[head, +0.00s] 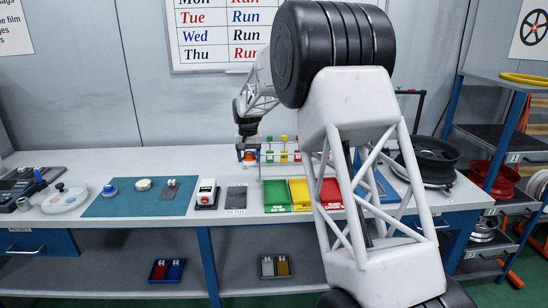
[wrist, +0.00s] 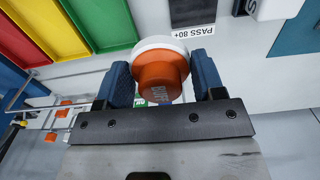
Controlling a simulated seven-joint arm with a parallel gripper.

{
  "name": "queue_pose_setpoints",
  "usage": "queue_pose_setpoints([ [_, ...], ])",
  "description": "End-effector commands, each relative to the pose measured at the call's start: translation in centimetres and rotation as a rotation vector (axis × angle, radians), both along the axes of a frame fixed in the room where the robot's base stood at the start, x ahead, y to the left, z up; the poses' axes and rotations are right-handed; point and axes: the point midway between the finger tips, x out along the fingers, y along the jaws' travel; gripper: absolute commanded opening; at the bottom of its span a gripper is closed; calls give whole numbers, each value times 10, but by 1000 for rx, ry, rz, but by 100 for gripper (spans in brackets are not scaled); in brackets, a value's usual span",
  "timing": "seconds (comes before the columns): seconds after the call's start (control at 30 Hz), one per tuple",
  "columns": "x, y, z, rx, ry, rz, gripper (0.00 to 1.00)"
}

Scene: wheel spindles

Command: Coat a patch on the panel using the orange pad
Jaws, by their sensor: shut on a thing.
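The orange pad (wrist: 160,78) has an orange knob and a white rim, and sits between the two blue fingers of my gripper (wrist: 162,66) in the wrist view. My gripper (head: 249,150) is shut on it. In the head view the orange pad (head: 250,156) shows small below the fingers, above the rear of the table. Part of the grey panel (wrist: 190,12) also shows at the top of the wrist view, apart from the pad.
Green (head: 277,196), yellow (head: 300,195) and red (head: 329,193) trays stand right of the panel. A wire rack (head: 283,150) with coloured pieces stands close beside the gripper.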

Motion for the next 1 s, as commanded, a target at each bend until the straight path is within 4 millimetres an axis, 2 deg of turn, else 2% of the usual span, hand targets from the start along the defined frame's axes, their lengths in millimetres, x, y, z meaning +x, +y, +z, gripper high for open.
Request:
queue_pose_setpoints([
  [0.03, 4, 20, -3, 0, 0, 4, 43],
  [0.3, 18, 113, -15, 0, 0, 3, 43],
  [0.7, 17, 251, -34, 0, -1, 3, 43],
  [0.9, 10, 310, -43, 0, 1, 3, 43],
  [1.0, 6, 331, -46, 0, 0, 2, 43],
])
